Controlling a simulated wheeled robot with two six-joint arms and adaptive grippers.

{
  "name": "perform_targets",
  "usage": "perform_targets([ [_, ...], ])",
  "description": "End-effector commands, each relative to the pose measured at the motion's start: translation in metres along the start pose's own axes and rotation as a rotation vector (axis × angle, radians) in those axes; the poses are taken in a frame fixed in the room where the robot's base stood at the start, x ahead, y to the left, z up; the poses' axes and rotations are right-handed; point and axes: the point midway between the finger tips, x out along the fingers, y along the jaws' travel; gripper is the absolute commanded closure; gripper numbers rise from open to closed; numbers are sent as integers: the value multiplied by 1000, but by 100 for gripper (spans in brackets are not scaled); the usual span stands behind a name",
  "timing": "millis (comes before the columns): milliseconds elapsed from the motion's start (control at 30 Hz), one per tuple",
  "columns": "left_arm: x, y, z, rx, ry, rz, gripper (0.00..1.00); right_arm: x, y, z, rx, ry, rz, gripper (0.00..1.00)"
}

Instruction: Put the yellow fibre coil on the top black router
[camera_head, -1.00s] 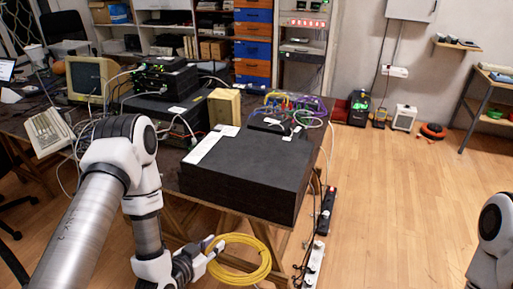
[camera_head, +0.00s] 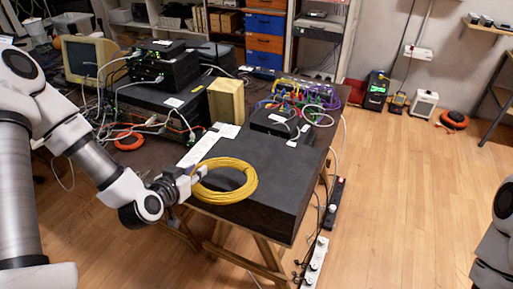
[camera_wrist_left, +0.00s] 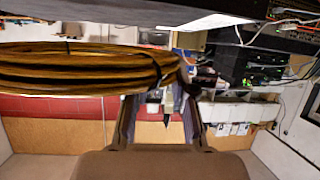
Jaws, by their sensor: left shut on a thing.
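The yellow fibre coil (camera_head: 236,196) is a ring held roughly flat at the front left corner of the large black box. It also shows in the left wrist view (camera_wrist_left: 80,72), edge-on at the left. My left gripper (camera_head: 192,181) is shut on the coil's left side. I cannot tell how high the coil is above the box. The top black router (camera_head: 163,47) is the small unit on a stack of black devices, farther back and left of the coil. My right gripper is out of view; only part of my right arm shows at the right edge.
The large black box (camera_head: 262,165) has a mostly bare top. A beige box (camera_head: 226,100) stands between it and the router stack. Loose cables and an orange ring (camera_head: 129,141) lie left of it. A device with coloured cables (camera_head: 275,120) sits behind.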

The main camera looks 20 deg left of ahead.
Motion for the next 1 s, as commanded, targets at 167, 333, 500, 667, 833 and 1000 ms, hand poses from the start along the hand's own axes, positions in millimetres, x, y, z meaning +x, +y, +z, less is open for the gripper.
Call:
perform_targets([
  [167,16,7,8,5,8,5,100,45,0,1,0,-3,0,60],
  [333,24,16,7,4,8,3,100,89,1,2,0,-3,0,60],
  [500,39,34,-8,13,0,1,100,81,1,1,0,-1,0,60],
  [667,64,58,-16,13,1,2,100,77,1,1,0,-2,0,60],
  [833,100,89,-26,10,3,4,100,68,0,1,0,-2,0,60],
  [1000,120,104,-25,1,0,1,100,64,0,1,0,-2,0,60],
])
